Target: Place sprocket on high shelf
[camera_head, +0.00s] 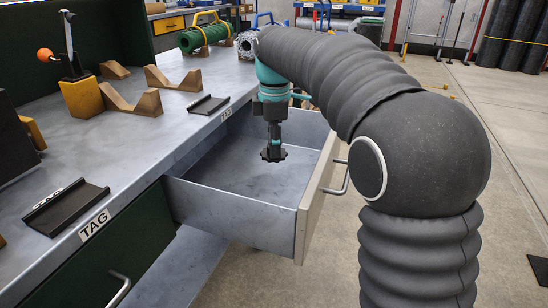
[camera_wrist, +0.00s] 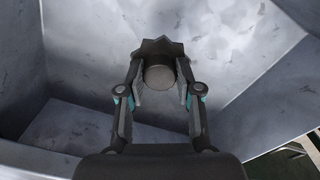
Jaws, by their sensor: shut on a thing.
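The sprocket is a dark toothed wheel with a round hub. It shows in the head view (camera_head: 273,155) and in the wrist view (camera_wrist: 158,48). My gripper (camera_head: 273,143) is shut on its hub, and both fingers flank the hub in the wrist view (camera_wrist: 160,88). The sprocket hangs over the open grey metal drawer (camera_head: 235,217), within its outline in the head view. I cannot tell its exact height above the drawer floor. I cannot make out with certainty which surface is the high shelf.
The grey bench top (camera_head: 130,130) holds wooden cradles (camera_head: 135,100), black trays (camera_head: 66,207) and an orange-knobbed lever (camera_head: 68,58). The drawer's front panel and handle (camera_head: 335,180) stick out beside my arm.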

